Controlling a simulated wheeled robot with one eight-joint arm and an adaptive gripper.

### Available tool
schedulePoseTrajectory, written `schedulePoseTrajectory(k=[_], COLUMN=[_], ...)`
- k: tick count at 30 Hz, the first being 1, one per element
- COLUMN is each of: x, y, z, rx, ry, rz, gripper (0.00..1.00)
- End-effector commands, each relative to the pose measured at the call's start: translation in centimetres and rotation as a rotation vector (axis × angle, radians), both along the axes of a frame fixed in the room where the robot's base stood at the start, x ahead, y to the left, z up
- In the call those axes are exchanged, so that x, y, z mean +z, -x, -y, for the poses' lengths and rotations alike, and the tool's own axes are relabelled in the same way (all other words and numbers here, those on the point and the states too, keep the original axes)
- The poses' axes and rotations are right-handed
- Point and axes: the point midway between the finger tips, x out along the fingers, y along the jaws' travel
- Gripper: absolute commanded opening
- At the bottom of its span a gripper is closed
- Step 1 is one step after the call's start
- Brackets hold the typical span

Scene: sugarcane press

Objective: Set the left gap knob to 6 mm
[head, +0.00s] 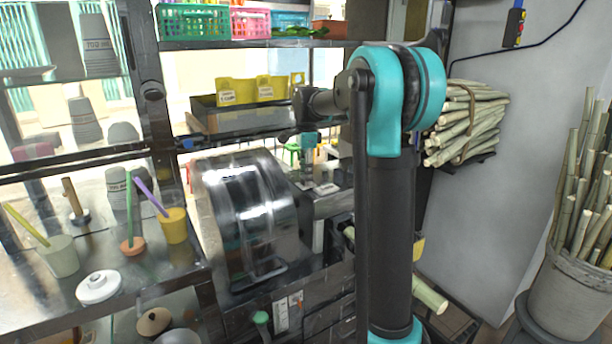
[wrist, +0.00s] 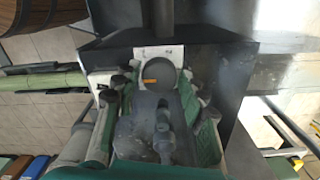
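In the wrist view a round dark grey knob (wrist: 161,69) with a short orange mark stands in front of a white plate (wrist: 142,52). My gripper (wrist: 158,84) has its fingers apart, one on each side of the knob; I cannot tell whether either touches it. The plate's markings are too small to read. In the head view my gripper (head: 308,158) points down over the top of the press housing (head: 335,205), right of the shiny metal drum (head: 245,215). Small white plates (head: 326,188) show there; the knobs themselves are not clear.
A shelf (head: 250,43) with coloured baskets crosses above the press. A yellow bin (head: 236,92) stands behind the arm. A steel counter (head: 140,280) with cups is on the left.

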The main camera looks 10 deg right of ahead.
Motion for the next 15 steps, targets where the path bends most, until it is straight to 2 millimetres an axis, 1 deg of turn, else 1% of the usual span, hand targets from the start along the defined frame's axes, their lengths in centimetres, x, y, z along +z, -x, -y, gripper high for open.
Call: schedulePoseTrajectory(k=[1, 2, 11, 15], x=[0.0, 0.0, 0.1, 1.1], y=[0.0, 0.0, 0.0, 0.0], z=[0.0, 0.0, 0.0, 0.0], rx=[0.0, 0.0, 0.001, 0.001], ry=[0.0, 0.0, 0.0, 0.0], rz=[0.0, 0.0, -0.001, -0.001], gripper=[0.52, 0.55, 0.56, 0.56])
